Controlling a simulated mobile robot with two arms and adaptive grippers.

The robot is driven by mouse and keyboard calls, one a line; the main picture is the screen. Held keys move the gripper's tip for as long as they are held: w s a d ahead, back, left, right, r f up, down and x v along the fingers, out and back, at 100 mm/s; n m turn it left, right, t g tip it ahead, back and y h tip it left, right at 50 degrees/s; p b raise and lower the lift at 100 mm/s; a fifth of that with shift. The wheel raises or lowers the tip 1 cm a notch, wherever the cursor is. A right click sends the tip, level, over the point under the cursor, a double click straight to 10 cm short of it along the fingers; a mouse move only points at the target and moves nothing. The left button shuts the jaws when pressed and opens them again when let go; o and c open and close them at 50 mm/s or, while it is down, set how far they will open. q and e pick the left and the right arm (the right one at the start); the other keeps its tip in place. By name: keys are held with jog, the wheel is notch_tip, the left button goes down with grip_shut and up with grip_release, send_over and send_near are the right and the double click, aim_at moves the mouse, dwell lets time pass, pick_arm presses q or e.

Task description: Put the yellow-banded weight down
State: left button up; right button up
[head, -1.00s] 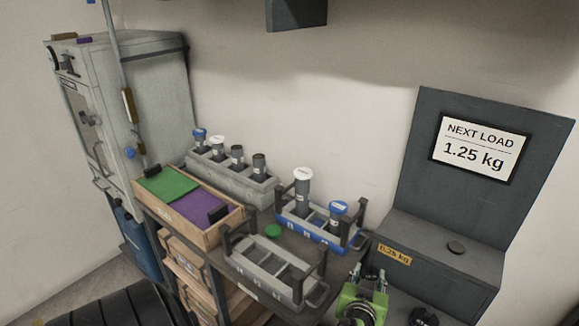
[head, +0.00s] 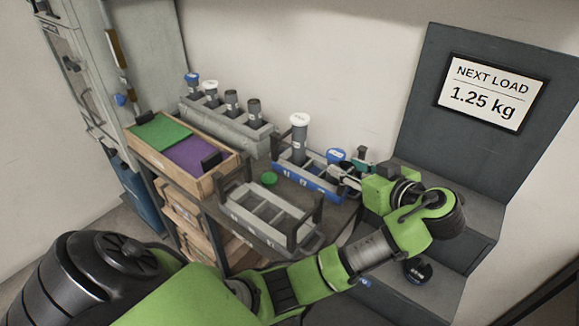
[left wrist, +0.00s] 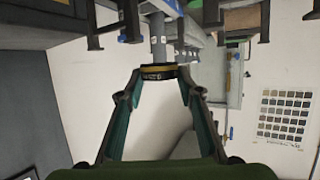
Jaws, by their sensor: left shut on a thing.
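My left gripper (head: 350,168) reaches in over the right end of the blue rack, with its arm crossing the front of the steps. In the left wrist view, my left gripper (left wrist: 158,92) is shut on the yellow-banded weight (left wrist: 158,73), a small dark disc with a yellow band, held at the fingertips. In the head view I cannot make out this weight; the fingers hide it. A dark grey stepped stand (head: 480,160) carries a sign (head: 491,93) reading "NEXT LOAD 1.25 kg". Another dark round weight (head: 417,270) sits on its lower step. My right gripper is not in view.
An empty grey rack (head: 265,218) stands in front, and a green cap (head: 268,179) lies nearby. A grey block (head: 225,128) holds several tubes. My arm covers much of the upper step.

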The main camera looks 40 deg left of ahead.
aim_at(339, 224)
pick_arm(q)
jog(key=shift+f, duration=0.15)
notch_tip(339, 224, down, 17)
jog(key=shift+f+p, duration=0.15)
jog(key=shift+p, duration=0.35)
jog(key=shift+s+f, duration=0.1)
jog(key=o, duration=1.3)
